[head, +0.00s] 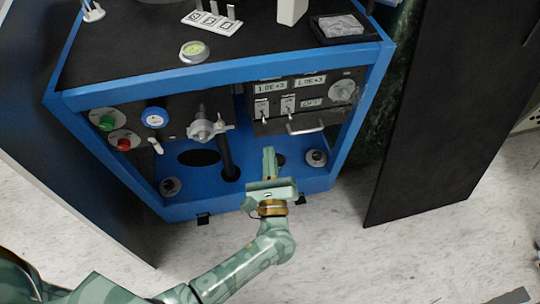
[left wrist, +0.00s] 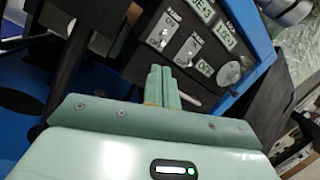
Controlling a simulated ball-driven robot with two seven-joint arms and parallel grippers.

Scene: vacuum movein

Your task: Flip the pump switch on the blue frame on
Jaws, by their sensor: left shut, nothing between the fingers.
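A blue frame (head: 222,75) holds a dark control box (head: 300,122) at its right. On the box are two small toggle switches, a left one (head: 262,108) and a right one (head: 288,104); they also show in the left wrist view, left (left wrist: 163,38) and right (left wrist: 187,50). The small labels above them are hard to read. Displays show 1.0E+3 twice and OFF. My left gripper (head: 268,150) is shut and empty, below and in front of the box, its fingertips (left wrist: 160,70) apart from the switches. My right gripper is not in view.
A handle (head: 305,127) juts from the box's lower edge. Left of it are a valve (head: 205,128), a blue gauge (head: 155,117), a green button (head: 107,122) and a red button (head: 124,144). A black panel (head: 447,120) stands at the right.

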